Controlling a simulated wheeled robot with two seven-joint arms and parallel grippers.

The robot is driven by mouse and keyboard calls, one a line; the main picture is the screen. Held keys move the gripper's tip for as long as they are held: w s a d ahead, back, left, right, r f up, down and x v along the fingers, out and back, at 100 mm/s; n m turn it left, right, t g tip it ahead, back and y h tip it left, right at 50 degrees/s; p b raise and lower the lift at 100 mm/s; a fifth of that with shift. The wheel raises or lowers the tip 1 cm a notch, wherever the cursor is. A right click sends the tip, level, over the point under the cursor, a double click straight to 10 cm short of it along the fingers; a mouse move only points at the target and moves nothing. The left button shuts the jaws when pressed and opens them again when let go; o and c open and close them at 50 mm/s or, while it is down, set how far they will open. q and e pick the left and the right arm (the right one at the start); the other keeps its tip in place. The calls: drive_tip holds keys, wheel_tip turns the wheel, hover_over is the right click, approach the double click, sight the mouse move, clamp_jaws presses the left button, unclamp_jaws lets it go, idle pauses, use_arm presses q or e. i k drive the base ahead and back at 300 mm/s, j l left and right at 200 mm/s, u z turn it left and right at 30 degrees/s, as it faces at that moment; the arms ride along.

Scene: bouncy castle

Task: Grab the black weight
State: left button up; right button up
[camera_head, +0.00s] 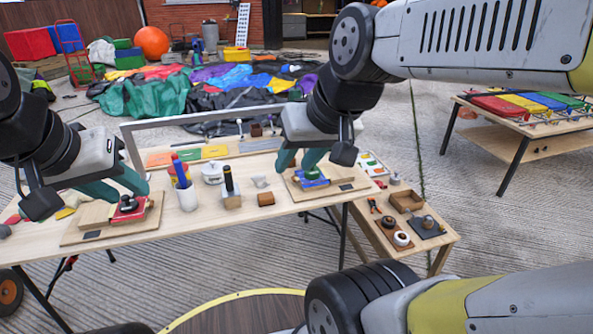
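A small black weight with a rounded knob (128,203) sits on a red piece (112,215) on a wooden board at the left of the long table. My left gripper (132,192) reaches in from the left with its teal fingers apart, their tips close by the weight. Whether they touch it I cannot tell. My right gripper (297,164) is over the table's right part, its teal fingers apart, close to a blue and green piece (312,174) on another wooden board. Its fingers partly hide that area.
A lower side table (375,235) carries dark round pieces. Another table with coloured panels (525,105) stands right.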

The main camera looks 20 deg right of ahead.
sight(128, 205)
drive_tip(key=i+j+u, duration=0.2)
drive_tip(key=j, duration=0.35)
drive_tip(key=i+j+u, duration=0.15)
drive_tip(key=i+j, duration=0.2)
drive_tip(key=j, duration=0.15)
drive_tip(key=i+j+u, duration=0.2)
drive_tip(key=i+j, duration=0.15)
drive_tip(key=j, duration=0.15)
